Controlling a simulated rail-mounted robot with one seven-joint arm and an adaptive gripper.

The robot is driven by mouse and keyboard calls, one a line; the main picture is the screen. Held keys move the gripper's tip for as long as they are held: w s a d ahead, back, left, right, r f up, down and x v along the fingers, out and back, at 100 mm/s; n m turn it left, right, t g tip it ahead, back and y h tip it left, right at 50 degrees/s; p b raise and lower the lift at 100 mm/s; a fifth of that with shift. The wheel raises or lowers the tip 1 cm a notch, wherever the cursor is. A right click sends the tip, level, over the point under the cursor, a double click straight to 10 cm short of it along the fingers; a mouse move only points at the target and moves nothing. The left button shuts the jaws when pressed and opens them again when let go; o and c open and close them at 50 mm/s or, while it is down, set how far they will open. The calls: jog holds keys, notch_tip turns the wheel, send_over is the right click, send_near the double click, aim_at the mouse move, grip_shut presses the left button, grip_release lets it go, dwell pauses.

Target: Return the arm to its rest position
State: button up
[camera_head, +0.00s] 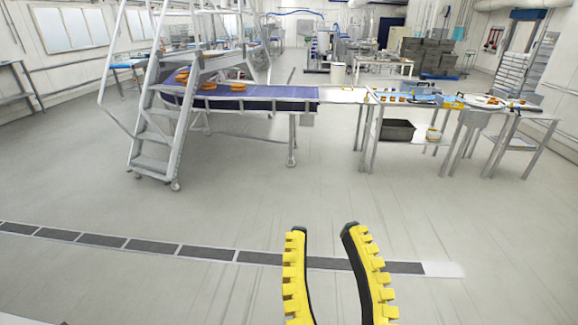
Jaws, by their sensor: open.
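My gripper (325,231) shows at the bottom of the head view, right of the middle. The fingers point up in the picture, toward the far tables. The rest of my arm is outside the picture.
A dark strip with pale borders (208,252) runs along the grey floor (240,195). A metal stepladder (152,135) stands by a blue conveyor (265,92) carrying orange rounds (208,86). Metal worktables (375,115) and a dark bin (398,130) stand right. The floor between is clear.

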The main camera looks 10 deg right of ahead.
notch_tip(320, 180, up, 23)
jog(key=p, duration=2)
jog(key=shift+p, duration=0.3)
jog(key=shift+s+f, duration=0.1)
